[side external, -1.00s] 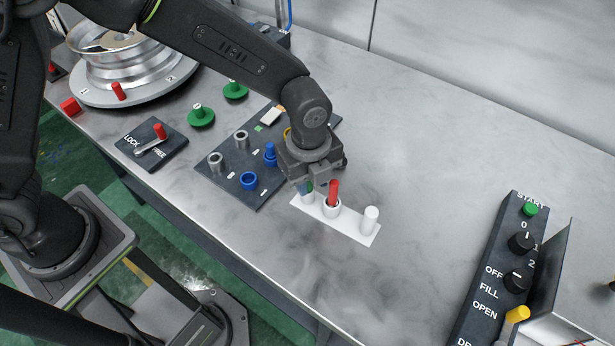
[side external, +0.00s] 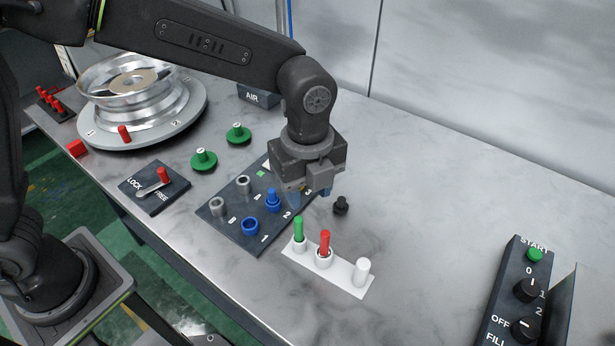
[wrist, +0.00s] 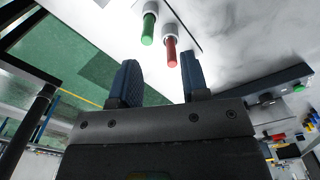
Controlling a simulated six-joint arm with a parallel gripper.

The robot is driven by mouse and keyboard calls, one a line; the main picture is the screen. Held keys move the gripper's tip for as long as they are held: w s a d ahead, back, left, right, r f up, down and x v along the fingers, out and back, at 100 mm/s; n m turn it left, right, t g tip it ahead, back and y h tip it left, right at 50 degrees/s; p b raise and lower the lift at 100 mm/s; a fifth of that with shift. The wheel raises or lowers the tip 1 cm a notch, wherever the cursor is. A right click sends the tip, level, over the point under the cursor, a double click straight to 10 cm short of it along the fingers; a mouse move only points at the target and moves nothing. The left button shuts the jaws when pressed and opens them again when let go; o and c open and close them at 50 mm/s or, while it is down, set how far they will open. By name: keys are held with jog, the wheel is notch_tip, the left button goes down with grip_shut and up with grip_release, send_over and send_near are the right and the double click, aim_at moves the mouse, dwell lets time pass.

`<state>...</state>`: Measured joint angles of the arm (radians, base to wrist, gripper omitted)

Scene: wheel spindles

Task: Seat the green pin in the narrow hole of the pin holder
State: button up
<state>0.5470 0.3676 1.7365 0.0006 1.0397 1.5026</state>
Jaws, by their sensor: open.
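The green pin (side external: 299,229) stands upright in the left cup of the white pin holder (side external: 344,279), with its upper part showing. The red pin (side external: 324,242) stands in the middle cup, and a plain white post (side external: 362,271) is at the right end. How deep the green pin sits inside its cup is hidden. My gripper (side external: 309,196) is open and empty, above and behind the holder, apart from both pins. In the wrist view, the green pin (wrist: 148,29) and red pin (wrist: 171,51) show beyond my spread blue fingers.
A dark numbered board (side external: 262,235) with grey and blue collars lies left of the holder. A small black knob (side external: 341,205) stands behind the holder. A lock lever plate (side external: 153,188), green knobs and a wheel are further left. A control box (side external: 515,290) is at right; the bench between is clear.

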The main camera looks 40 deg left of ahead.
jog(key=s+a+r+n+t, duration=0.2)
jog(key=s+a+r+n, duration=0.3)
jog(key=a+r+n, duration=0.7)
jog(key=s+a+f+n+t, duration=0.2)
jog(key=s+a+n+t, duration=0.1)
jog(key=s+a+n, duration=0.6)
jog(key=shift+a+f+n+t, duration=0.3)
jog(key=shift+a+n, duration=0.1)
jog(key=shift+n, duration=0.8)
